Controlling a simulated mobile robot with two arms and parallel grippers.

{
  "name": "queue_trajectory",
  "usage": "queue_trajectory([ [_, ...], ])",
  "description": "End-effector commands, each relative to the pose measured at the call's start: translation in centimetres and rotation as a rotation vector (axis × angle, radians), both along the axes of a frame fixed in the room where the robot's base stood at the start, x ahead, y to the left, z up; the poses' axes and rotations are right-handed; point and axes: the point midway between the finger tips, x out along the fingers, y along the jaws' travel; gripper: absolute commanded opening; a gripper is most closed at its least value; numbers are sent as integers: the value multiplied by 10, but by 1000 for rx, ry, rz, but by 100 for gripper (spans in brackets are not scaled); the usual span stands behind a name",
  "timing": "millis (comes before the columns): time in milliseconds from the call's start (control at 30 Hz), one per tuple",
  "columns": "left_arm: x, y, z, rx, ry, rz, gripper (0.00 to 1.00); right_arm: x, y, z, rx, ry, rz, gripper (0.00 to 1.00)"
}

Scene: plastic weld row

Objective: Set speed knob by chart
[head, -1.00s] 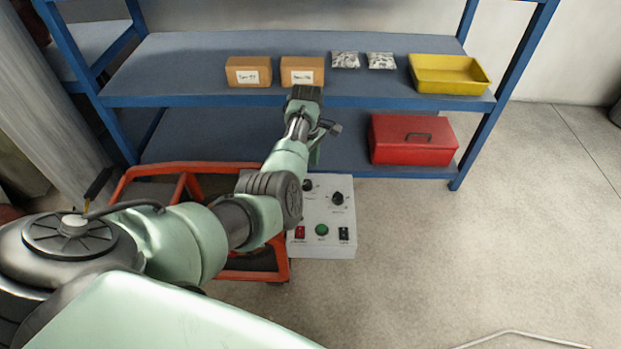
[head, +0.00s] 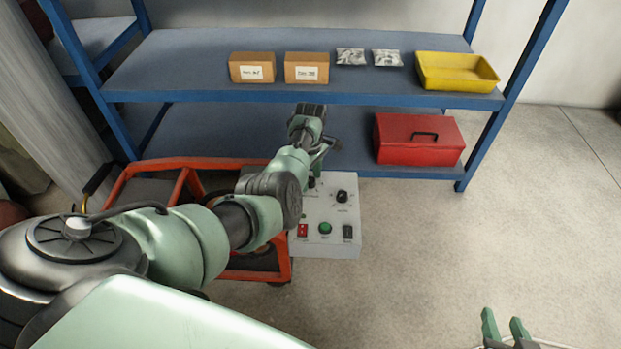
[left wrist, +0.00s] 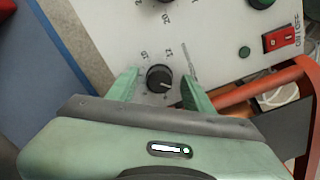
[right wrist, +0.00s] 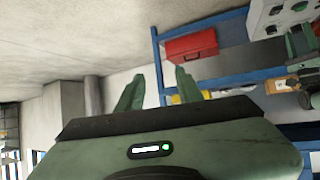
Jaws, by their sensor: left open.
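The white control box (head: 335,245) stands below the shelf. Its right black knob (head: 342,196) is clear; its left black knob (head: 311,182) is partly behind my left arm. In the left wrist view a black dial knob (left wrist: 159,77), with printed marks including 10 and 12, sits between the fingers of my left gripper (left wrist: 160,84). The gripper is open, and I cannot tell whether either finger touches the knob. In the head view its fingers are mostly hidden. My right gripper (head: 505,326) is open and empty at bottom right; it also shows in the right wrist view (right wrist: 158,82). I cannot identify a chart.
The box also has a red switch (head: 303,230), green button (head: 325,228) and black switch (head: 347,231). An orange frame (head: 180,165) stands left. The blue shelf (head: 200,98) behind holds cartons, bags and a yellow tray (head: 440,85), with a red toolbox (head: 400,155) below. Floor at right is clear.

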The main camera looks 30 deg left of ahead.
Motion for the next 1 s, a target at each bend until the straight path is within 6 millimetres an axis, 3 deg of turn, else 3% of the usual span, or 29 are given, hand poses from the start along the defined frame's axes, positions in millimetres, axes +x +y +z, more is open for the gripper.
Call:
queue_trajectory([
  [233,0,0,0,0,0,0,48,0,0,1,1,-3,0,36],
  [400,0,0,0,0,0,0,1,0,0,0,0,-2,0,36],
  [700,0,0,1,1,0,-23,0,-3,-1,-2,-5,22,-1,36],
  [1000,0,1,3,2,1,-178,0,-42,-16,-32,-57,256,-18,36],
])
